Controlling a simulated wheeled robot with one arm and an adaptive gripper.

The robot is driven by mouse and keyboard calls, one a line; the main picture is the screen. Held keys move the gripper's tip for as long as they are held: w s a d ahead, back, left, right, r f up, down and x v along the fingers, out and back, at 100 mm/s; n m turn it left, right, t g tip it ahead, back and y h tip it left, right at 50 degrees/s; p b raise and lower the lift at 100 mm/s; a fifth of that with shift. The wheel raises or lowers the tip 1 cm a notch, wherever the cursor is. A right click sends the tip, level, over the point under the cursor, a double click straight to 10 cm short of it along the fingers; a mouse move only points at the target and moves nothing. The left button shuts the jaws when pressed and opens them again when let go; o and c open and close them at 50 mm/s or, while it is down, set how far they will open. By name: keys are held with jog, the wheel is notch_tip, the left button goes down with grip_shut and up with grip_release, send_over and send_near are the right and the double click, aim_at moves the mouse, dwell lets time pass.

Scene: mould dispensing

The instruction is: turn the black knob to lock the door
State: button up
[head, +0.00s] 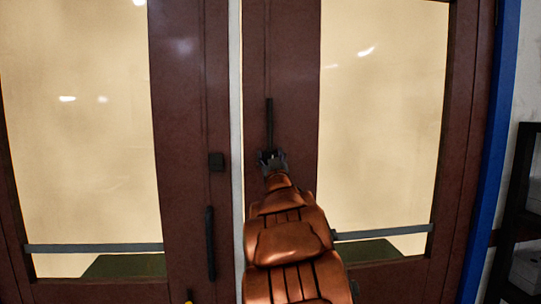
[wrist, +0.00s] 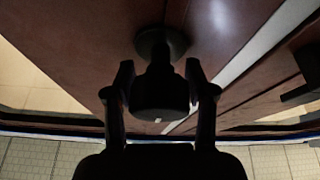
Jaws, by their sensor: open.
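The black knob (wrist: 160,98) shows in the wrist view, on a short stem from a round dark base on the brown door leaf. My gripper (wrist: 159,72) is open, with one finger on each side of the knob. Narrow gaps seem to show beside the knob, but dark shading hides whether either finger touches it. In the head view my gripper (head: 271,155) is at the right door leaf (head: 295,90), just below a black upright handle (head: 269,122). The gripper and arm hide the knob there.
A pale seam (head: 235,110) divides the leaves. A blue frame (head: 490,160) and dark shelf (head: 515,205) stand at right. Tiled floor (wrist: 40,158) shows in the wrist view.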

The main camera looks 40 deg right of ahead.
jog(key=shift+c, duration=0.3)
grip_shut()
dwell(0.3)
